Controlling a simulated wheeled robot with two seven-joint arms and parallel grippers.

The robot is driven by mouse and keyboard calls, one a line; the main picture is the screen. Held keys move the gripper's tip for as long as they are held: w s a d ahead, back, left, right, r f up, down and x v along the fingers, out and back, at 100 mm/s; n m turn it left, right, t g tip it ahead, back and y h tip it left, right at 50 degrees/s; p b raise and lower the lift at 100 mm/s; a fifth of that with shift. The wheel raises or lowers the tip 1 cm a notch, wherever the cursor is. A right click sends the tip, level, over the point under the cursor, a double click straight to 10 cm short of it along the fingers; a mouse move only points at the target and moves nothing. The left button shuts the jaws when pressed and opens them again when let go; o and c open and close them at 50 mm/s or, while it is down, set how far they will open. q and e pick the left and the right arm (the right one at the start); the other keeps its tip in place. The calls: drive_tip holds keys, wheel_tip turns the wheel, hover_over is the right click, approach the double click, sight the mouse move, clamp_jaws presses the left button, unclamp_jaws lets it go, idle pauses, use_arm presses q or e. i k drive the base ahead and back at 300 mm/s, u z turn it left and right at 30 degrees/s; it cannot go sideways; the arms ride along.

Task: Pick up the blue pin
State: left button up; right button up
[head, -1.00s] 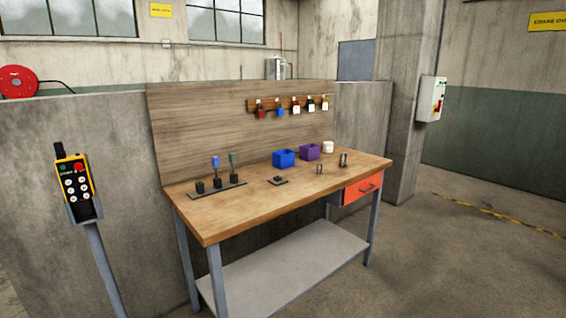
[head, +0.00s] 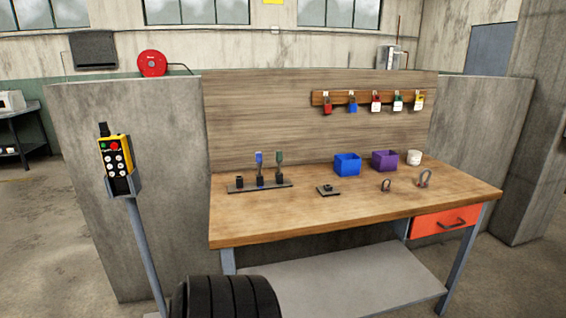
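The blue pin (head: 259,158) stands upright in the middle socket of a dark rack (head: 248,187) at the left of the workbench top. A green-topped pin (head: 279,159) stands in the socket to its right. The left socket (head: 239,182) holds no visible pin. Neither of my grippers is in the head view. A black ribbed part, probably of my own arm, shows at the bottom edge, below the bench front.
On the wooden workbench (head: 330,218) are a small dark plate (head: 328,190), a blue bin (head: 347,165), a purple bin (head: 384,160), a white cup (head: 414,158) and two shackles. Padlocks hang on the back board (head: 270,110). A yellow control pendant (head: 117,160) stands on a post at left.

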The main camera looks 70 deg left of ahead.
sight(258, 154)
drive_tip(key=u, duration=0.35)
drive_tip(key=i, duration=0.9)
drive_tip(key=u, duration=1.3)
drive_tip(key=i, duration=0.6)
drive_tip(key=u, duration=0.6)
